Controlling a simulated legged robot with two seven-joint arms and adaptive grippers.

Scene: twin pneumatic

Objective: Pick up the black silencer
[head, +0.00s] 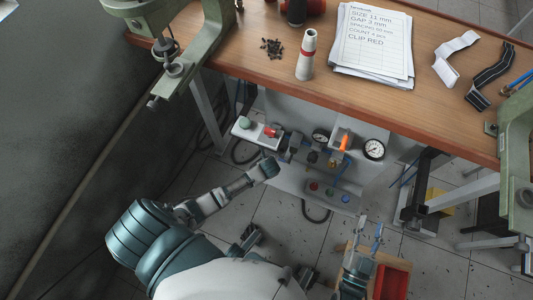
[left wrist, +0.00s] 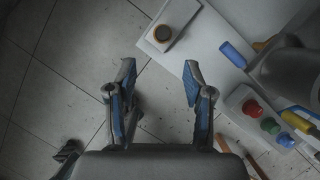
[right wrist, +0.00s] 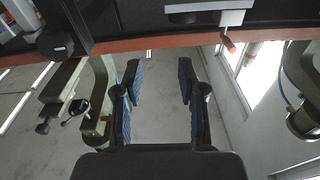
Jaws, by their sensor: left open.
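I cannot single out the black silencer for certain. Small dark fittings (head: 312,157) sit among valves and tubes on the light pneumatic panel under the bench in the head view. My right gripper (head: 370,238) is below and right of that panel, in front of the floor. In the right wrist view its fingers (right wrist: 159,72) are apart with nothing between them. My left gripper shows in the left wrist view, its fingers (left wrist: 159,76) apart and empty above the tiled floor, beside a pale panel (left wrist: 205,50). Its fingers are not clear in the head view.
The wooden bench (head: 250,65) holds a white cone with a red band (head: 307,55), black screws (head: 271,48), printed sheets (head: 372,45) and straps. Green clamps (head: 205,45) stand at its ends. A gauge (head: 374,149) and red bin (head: 392,282) are near the right gripper.

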